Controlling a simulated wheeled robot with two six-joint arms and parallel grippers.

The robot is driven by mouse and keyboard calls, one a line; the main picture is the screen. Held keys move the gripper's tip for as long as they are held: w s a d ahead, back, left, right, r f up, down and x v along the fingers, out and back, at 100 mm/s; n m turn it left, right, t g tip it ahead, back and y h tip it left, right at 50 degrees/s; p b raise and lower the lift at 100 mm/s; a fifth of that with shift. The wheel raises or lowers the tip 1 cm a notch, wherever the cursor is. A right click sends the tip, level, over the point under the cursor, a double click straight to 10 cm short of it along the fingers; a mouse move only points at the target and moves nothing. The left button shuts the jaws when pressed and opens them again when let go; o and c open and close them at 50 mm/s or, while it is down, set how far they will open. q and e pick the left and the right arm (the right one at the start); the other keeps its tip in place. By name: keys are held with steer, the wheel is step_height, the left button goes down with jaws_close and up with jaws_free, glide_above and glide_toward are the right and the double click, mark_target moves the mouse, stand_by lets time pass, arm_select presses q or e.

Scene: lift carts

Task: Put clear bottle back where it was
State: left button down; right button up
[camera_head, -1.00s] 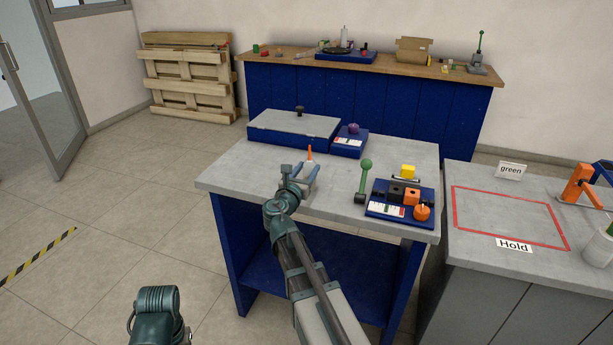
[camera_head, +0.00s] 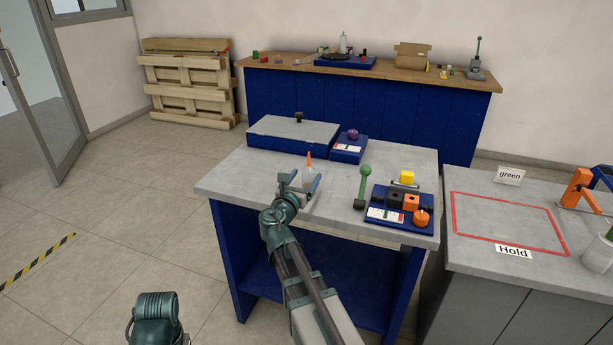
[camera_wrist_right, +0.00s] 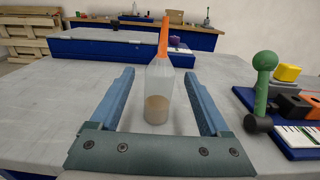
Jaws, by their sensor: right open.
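The clear bottle (camera_head: 308,176) has an orange nozzle and stands upright on the grey top of the blue table (camera_head: 240,180). In the right wrist view the bottle (camera_wrist_right: 159,88) holds a little brownish liquid at its bottom. My right gripper (camera_head: 300,181) is open, with one finger on each side of the bottle. In the right wrist view gaps show between the bottle and both fingers. Part of my left arm shows at the bottom left; its gripper is not in view.
A blue panel with a dial and blocks (camera_head: 402,207) and a green-knobbed lever (camera_head: 363,184) stand to the right. A grey-topped blue box (camera_head: 293,133) is behind. A red-outlined area with a Hold sign (camera_head: 513,251) lies on the right counter. The table's left part is clear.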

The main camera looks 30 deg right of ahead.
steer(key=v, duration=1)
steer(key=shift+s+a, duration=0.15)
steer(key=shift+a, duration=0.05)
steer(key=s+a+f+m+g+y, duration=0.3)
steer(key=s+a+f+m, duration=0.15)
steer(key=f+m, duration=0.25)
steer(key=s+a+f+m+g+y, duration=0.3)
steer(key=a+f+m+g, duration=0.1)
steer(key=a+f+m, duration=0.3)
steer(key=s+a+f+m+g+y, duration=0.2)
steer(key=s+a+f+m+y, duration=0.1)
steer(key=a, duration=0.4)
steer(key=s+a+f+m+g+y, duration=0.3)
steer(key=s+a+f+m, duration=0.1)
steer(key=s+a, duration=0.4)
steer(key=shift+a+f+m, duration=0.3)
steer(key=shift+f+m, duration=0.1)
steer(key=shift+m, duration=0.3)
steer(key=shift+r, duration=0.1)
